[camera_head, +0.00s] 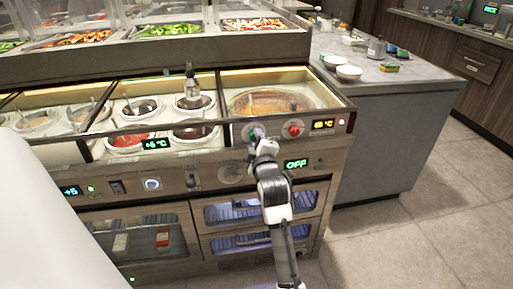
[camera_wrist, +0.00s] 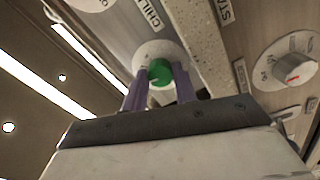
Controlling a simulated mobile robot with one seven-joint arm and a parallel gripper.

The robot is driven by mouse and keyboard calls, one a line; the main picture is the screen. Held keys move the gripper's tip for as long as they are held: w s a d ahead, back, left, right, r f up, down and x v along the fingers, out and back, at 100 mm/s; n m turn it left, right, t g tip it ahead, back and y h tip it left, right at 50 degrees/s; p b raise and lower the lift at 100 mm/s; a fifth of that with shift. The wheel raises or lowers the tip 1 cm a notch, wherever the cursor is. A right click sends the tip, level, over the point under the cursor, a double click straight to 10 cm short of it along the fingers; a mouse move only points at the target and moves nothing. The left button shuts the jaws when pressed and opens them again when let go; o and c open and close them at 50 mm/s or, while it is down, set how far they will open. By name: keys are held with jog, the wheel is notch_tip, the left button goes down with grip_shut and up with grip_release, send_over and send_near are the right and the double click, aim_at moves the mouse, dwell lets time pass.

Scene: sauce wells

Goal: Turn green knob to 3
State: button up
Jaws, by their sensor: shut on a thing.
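The green knob (camera_wrist: 160,72) sits on a round pale dial (camera_wrist: 152,53) on the counter's front panel. My gripper (camera_wrist: 160,82) has its two purple fingers on either side of the green knob and is shut on it. The number the knob points to cannot be read in either view.
A green "OFF" display (camera_head: 296,164) is below. Sauce wells (camera_head: 128,139) and a large pan (camera_head: 268,102) lie behind the panel. Floor (camera_head: 438,200) at right is clear.

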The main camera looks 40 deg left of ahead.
jog(key=shift+n+b, duration=0.55)
jog(key=shift+n, duration=0.35)
jog(key=o, duration=1)
